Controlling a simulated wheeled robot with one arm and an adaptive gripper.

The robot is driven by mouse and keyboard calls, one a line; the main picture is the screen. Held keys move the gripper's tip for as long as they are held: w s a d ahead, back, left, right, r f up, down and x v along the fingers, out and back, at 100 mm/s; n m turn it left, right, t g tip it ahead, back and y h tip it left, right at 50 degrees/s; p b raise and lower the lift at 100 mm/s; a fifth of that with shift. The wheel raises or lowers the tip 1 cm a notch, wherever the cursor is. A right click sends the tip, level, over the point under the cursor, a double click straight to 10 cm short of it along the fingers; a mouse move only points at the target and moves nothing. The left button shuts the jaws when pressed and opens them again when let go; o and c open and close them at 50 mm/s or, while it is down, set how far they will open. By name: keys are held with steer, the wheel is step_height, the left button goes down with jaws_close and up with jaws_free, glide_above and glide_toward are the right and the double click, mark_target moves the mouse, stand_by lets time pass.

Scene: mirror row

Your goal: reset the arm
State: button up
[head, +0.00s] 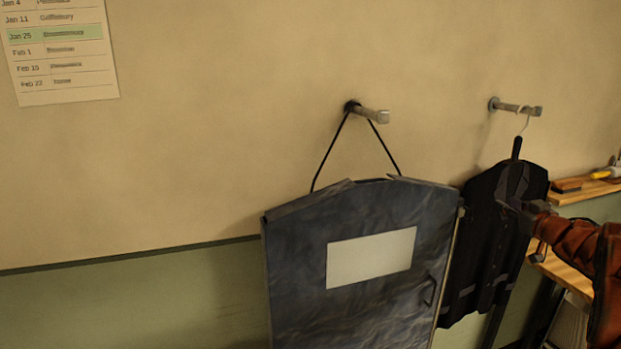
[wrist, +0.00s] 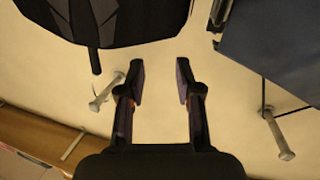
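My gripper (wrist: 161,82) is open in the wrist view, its two dark fingers apart with only bare wall showing between them. In the head view my gripper (head: 522,212) is at the right, at the end of my orange-brown arm, in front of the dark vest (head: 487,240). The vest hangs by a hanger from the right peg (head: 515,108). It also shows at the top left of the wrist view (wrist: 130,22). I cannot tell from these views whether my gripper touches the vest.
A blue-grey garment bag (head: 345,235) with a pale label hangs by a black cord from the left peg (head: 367,112). A wooden shelf (head: 590,190) and a lower wooden surface (head: 565,272) are at the right. A paper list (head: 60,55) is on the wall.

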steer(key=s+a+f+g, duration=0.5)
steer(key=s+a, duration=0.6)
steer(key=s, duration=0.6)
steer(key=s+a+f+m+g, duration=0.1)
steer(key=s+a+f+g, duration=0.5)
steer(key=s+a, duration=0.5)
steer(key=s+a+f+m+g+h, duration=0.1)
steer(key=s+a+f+g, duration=0.4)
steer(key=s, duration=1.9)
steer(key=a+g, duration=0.3)
steer(key=a, duration=0.4)
steer(key=shift+f, duration=0.25)
